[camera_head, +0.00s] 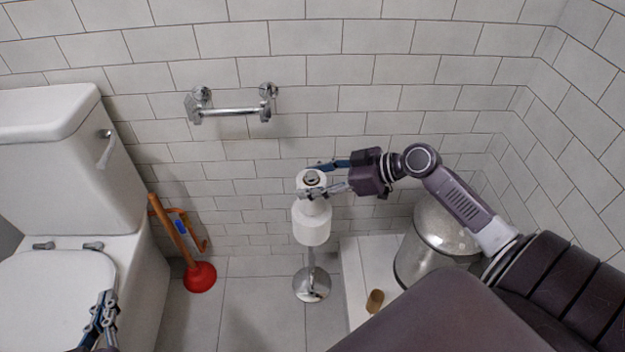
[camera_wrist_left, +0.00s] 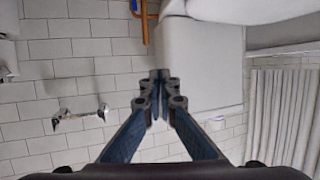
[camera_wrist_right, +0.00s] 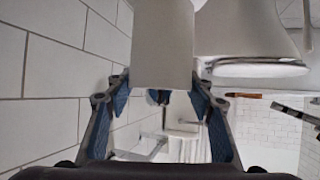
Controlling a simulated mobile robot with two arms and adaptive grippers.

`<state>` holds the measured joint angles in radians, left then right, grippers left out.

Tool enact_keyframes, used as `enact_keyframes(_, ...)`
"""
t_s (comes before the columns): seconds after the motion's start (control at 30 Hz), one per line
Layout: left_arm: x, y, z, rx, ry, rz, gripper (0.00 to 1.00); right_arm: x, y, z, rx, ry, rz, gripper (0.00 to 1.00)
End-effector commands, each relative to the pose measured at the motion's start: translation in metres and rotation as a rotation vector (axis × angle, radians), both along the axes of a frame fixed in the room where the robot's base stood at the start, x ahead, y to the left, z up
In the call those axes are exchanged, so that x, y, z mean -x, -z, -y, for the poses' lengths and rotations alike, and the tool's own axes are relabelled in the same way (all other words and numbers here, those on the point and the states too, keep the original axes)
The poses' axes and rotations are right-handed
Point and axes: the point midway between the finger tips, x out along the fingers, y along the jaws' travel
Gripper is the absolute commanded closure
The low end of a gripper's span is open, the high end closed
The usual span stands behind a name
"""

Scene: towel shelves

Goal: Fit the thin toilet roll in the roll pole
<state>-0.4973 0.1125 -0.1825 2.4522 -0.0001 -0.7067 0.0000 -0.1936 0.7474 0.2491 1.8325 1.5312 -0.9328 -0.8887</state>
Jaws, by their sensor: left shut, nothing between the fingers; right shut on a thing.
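A narrow white toilet roll (camera_head: 313,197) is upright between the fingers of my right gripper (camera_head: 325,178), with a dark hole at its top. It also shows in the right wrist view (camera_wrist_right: 162,45), between the fingers. Directly below it a wider white roll (camera_head: 311,224) sits on the chrome roll pole (camera_head: 311,285), whose round base is on the floor. The held roll is in line above the wider roll, its lower end close to or touching it. I cannot tell how far the pole passes inside it. My left gripper (camera_head: 103,308) is shut and empty over the toilet; it also shows in the left wrist view (camera_wrist_left: 157,80).
A white toilet (camera_head: 75,170) stands at the left, with a red plunger (camera_head: 200,277) beside it. A chrome wall holder (camera_head: 232,108) is on the tiles behind. A metal bin (camera_head: 440,240) stands right of the pole, near a small brown object (camera_head: 375,300).

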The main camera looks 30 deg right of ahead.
Motion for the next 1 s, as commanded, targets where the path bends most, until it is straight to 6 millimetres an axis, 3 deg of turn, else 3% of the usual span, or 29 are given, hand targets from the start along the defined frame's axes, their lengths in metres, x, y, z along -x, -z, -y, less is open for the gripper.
enact_keyframes(1.0, -0.009, -0.022, 0.006, 0.026, 0.007, 0.107, 1.00, 0.000, 0.006, 0.000, -0.001, 0.000, 0.001, 0.77)
